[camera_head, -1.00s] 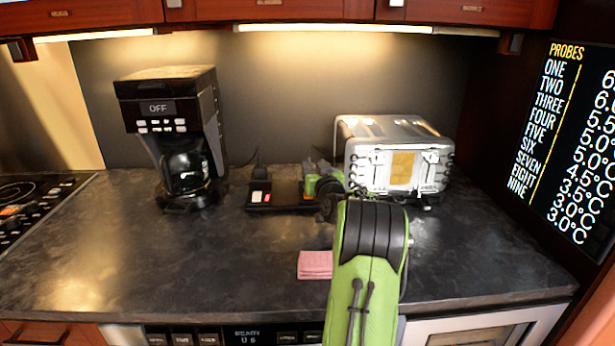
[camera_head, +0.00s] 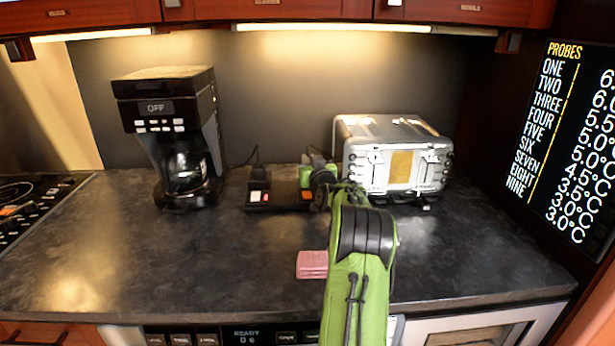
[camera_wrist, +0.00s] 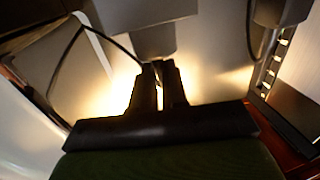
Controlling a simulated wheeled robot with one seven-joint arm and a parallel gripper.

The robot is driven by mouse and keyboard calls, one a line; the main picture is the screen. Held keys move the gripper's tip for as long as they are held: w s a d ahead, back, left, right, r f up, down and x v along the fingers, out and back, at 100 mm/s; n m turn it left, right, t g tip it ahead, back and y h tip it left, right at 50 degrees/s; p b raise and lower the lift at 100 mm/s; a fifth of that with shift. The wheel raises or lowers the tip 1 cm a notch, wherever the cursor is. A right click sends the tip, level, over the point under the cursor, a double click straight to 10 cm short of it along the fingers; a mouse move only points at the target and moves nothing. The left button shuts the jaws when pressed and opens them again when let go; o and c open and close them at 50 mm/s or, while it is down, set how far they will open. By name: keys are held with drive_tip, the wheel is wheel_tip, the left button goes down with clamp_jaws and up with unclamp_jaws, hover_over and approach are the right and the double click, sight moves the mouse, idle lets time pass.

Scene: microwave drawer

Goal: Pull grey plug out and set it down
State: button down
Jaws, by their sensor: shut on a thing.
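In the wrist view, my gripper (camera_wrist: 160,72) is shut on the lower end of the grey plug (camera_wrist: 150,28), a pale grey block at the top centre. A dark cord curves away to its left. The power strip (camera_wrist: 283,122) lies at the right edge, with a row of small lit parts. In the head view, my gripper (camera_head: 312,172) is beside the right end of the black power strip (camera_head: 280,205), left of the toaster.
A second plug (camera_wrist: 282,10) stands at the upper right of the wrist view. The coffee maker (camera_head: 175,135) stands left of the strip and the silver toaster (camera_head: 395,160) right. A pink sponge (camera_head: 312,265) lies near the front edge. The counter (camera_head: 180,255) is clear at front left.

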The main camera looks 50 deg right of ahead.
drive_tip(key=shift+r, duration=0.1)
wheel_tip(320, 180, up, 10)
drive_tip(key=p, duration=0.3)
